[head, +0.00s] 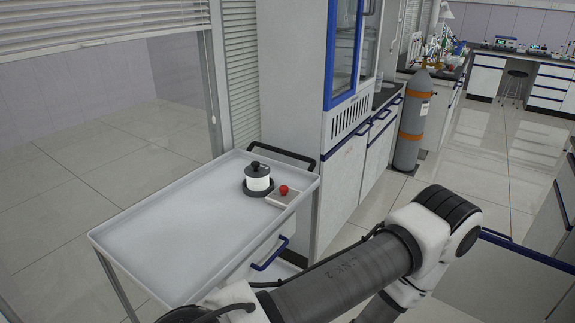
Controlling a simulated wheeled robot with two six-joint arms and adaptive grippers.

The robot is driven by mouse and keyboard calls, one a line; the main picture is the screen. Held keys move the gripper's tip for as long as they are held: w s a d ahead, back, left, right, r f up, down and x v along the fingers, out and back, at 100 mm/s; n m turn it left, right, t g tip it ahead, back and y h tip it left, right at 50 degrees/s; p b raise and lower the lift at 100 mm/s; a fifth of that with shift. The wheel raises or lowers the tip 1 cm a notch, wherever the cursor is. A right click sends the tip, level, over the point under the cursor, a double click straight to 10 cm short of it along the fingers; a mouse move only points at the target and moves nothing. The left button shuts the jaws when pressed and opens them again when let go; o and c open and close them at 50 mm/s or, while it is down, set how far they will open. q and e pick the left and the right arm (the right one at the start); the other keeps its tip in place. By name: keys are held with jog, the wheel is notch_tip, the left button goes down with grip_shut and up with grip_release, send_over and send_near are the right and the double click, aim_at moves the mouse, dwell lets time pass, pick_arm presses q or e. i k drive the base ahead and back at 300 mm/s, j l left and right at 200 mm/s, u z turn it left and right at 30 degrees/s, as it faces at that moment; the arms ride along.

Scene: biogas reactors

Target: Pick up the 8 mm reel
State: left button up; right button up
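One of my arms crosses the lower right of the head view, in front of the cart. Neither of my grippers shows in this view. Nothing covers the reel-like object.
A small box with a red button (284,191) sits beside the reel-like object. The rest of the cart top is bare. A black handle (284,156) rises at its far end. A cabinet (340,180) and a grey gas cylinder (411,120) stand beyond.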

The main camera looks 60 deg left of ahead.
aim_at(257, 174)
jog(key=u, duration=2.2)
jog(key=l+u, duration=0.1)
jog(key=u, duration=0.25)
jog(key=i+l+u, duration=0.1)
jog(key=u, duration=0.25)
